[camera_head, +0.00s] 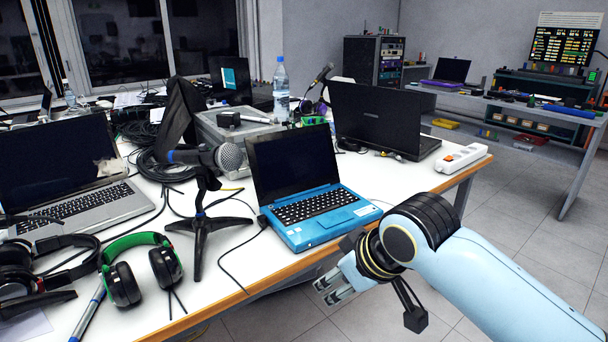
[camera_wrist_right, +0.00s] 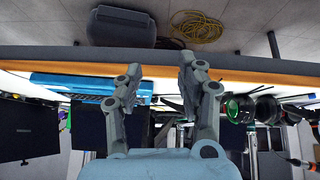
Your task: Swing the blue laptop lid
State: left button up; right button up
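The blue laptop (camera_head: 350,216) stands open near the front edge of the white table. Its lid (camera_head: 293,162) is raised, with a dark screen facing me. My right gripper (camera_head: 329,289) is in front of the table edge, below and just right of the laptop's front, apart from it. In the right wrist view the gripper (camera_wrist_right: 158,66) has its two fingers spread with nothing between them. The blue laptop (camera_wrist_right: 72,83) shows there to the left of the fingers, partly hidden behind one. My left gripper is not in view.
A microphone on a tripod (camera_head: 205,222) stands left of the laptop. Green-black headphones (camera_head: 123,285) and a silver laptop (camera_head: 88,210) lie farther left. A black laptop (camera_head: 377,118) is behind right, near a power strip (camera_head: 461,158). The tabletop right of the blue laptop is mostly clear.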

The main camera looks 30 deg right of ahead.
jog(key=w+d+r+t, duration=0.2)
jog(key=w, duration=0.7)
jog(key=m+t, duration=0.2)
jog(key=t, duration=0.3)
send_near(288, 123)
jog(key=b+x, duration=0.6)
jog(key=b, duration=0.1)
jog(key=b+x, duration=0.3)
jog(key=shift+s+f+b, duration=0.15)
jog(key=shift+f+b, duration=0.15)
jog(key=shift+f, duration=0.05)
jog(key=shift+w+b, duration=0.25)
jog(key=shift+b, duration=0.15)
jog(key=shift+c, duration=0.2)
jog(key=shift+a+r+p, duration=0.1)
jog(key=shift+r+p, duration=0.1)
jog(key=shift+p, duration=0.1)
jog(key=shift+c, duration=1)
jog(key=shift+r, duration=0.1)
jog(key=shift+c, duration=1.1)
grip_shut()
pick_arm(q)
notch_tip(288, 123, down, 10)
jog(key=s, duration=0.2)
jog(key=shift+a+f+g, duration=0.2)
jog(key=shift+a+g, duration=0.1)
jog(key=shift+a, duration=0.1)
